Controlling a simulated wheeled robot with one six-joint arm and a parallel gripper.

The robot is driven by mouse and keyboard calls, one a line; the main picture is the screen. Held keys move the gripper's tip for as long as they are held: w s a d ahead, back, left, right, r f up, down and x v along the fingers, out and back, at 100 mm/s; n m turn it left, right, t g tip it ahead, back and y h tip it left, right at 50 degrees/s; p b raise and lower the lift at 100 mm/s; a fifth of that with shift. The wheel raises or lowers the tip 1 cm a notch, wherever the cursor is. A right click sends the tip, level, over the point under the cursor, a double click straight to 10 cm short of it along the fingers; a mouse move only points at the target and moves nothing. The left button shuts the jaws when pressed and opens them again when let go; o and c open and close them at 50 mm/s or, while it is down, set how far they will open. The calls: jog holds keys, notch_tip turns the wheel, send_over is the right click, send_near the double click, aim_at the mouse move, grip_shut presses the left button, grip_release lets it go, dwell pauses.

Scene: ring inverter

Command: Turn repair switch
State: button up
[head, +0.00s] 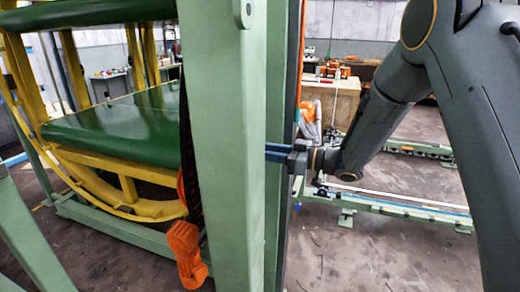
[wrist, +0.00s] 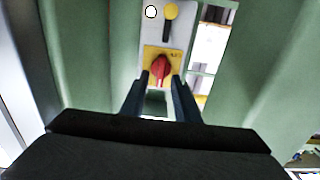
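The repair switch is a red rotary knob (wrist: 160,67) on a yellow plate (wrist: 150,52), seen in the wrist view. The plate sits on a light grey control panel (wrist: 150,32) between green metal faces. My gripper (wrist: 158,82) is open, with its two dark blue fingers apart and pointing at the knob. The fingertips lie just below and to either side of the knob; I cannot tell how close they are in depth. In the head view my gripper (head: 270,152) reaches behind the edge of the green post (head: 230,150), which hides the switch.
A yellow button or knob (wrist: 171,12) and a white round part (wrist: 151,12) sit above the switch. In the head view the yellow ring frame (head: 120,205) with green platforms (head: 120,130) stands left, with an orange hanging part (head: 186,250). Open floor (head: 380,250) lies right.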

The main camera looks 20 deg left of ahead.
grip_shut()
dwell(0.3)
jog(key=n+b, duration=0.6)
jog(key=f+n+b, duration=0.1)
jog(key=n+b, duration=0.4)
jog(key=b, duration=0.1)
jog(key=s+n+b, duration=0.1)
jog(key=n+b, duration=0.5)
jog(key=shift+f+n+b, duration=0.2)
jog(key=shift+n+b, duration=0.1)
jog(key=shift+b, duration=0.1)
jog(key=shift+s+n, duration=0.1)
jog(key=shift+n, duration=0.2)
